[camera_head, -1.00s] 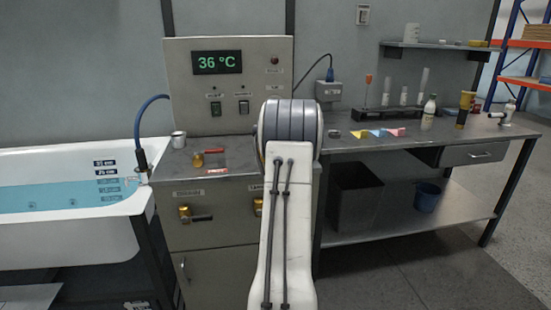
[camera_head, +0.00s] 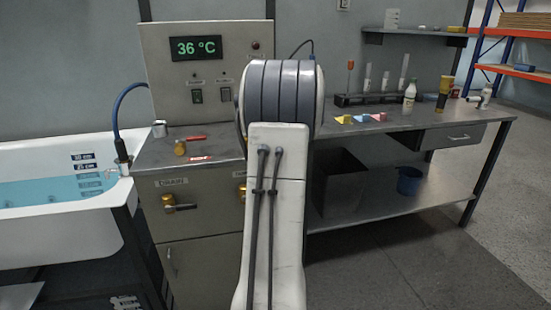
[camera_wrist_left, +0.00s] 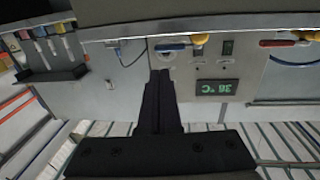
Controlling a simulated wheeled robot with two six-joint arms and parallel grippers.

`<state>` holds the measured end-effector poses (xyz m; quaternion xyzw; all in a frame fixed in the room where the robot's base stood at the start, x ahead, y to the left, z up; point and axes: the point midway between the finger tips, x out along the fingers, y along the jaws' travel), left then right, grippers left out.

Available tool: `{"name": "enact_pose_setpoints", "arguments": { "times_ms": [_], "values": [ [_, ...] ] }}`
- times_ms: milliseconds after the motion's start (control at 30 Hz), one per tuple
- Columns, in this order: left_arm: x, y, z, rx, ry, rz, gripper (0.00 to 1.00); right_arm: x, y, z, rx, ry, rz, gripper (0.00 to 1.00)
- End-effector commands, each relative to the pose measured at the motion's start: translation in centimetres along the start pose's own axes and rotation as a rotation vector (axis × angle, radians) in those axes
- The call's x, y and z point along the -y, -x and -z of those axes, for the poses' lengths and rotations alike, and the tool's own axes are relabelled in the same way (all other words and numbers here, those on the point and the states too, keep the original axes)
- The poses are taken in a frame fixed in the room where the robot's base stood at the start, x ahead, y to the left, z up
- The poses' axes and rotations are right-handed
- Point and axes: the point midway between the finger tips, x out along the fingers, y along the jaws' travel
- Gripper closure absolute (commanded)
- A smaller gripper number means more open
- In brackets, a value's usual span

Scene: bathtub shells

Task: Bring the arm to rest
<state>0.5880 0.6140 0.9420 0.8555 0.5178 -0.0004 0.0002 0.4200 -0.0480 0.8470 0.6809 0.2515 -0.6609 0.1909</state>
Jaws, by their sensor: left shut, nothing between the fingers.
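One of my arms, a white link with a grey ringed joint, rises from the bottom centre of the head view; its gripper is not visible there. In the left wrist view my left gripper (camera_wrist_left: 158,85) is dark, with its two fingers together and nothing between them. The fingers point toward the control panel (camera_wrist_left: 195,75), which appears upside down. A blue-handled valve (camera_wrist_left: 170,46) shows close to the fingertips in the picture; I cannot tell whether they touch. My right gripper is not in view.
The panel with its 36 °C display (camera_head: 196,47) stands on a grey cabinet (camera_head: 205,240). A water-filled white bathtub (camera_head: 65,237) is at left. A workbench (camera_head: 430,133) with bottles and a dark rack (camera_head: 375,99) is at right. Floor at right is clear.

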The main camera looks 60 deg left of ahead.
Motion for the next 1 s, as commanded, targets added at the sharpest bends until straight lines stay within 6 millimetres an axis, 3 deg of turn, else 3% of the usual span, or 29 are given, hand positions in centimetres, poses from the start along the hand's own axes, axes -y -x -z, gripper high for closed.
{"name": "enact_pose_setpoints", "arguments": {
  "times_ms": [200,467,567,667,767,867,1000],
  "values": [
    [-0.2,2.3,0.0,0.0,0.0,0.0,1.0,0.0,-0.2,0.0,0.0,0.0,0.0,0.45],
    [-0.2,2.6,0.0,0.0,0.0,0.002,1.0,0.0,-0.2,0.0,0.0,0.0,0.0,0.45],
    [-1.0,2.7,-0.1,0.012,0.002,-0.017,1.0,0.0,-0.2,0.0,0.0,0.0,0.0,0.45],
    [-4.2,3.6,-0.7,0.065,0.005,-0.091,1.0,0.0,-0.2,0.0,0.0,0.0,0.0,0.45],
    [-9.7,6.0,-1.8,0.168,0.002,-0.226,1.0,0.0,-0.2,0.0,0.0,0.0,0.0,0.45],
    [-16.0,10.2,-3.3,0.302,-0.024,-0.395,1.0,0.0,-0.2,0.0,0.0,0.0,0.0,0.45],
    [-22.8,18.3,-5.4,0.49,-0.102,-0.626,1.0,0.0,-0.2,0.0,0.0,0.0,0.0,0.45]
  ]
}}
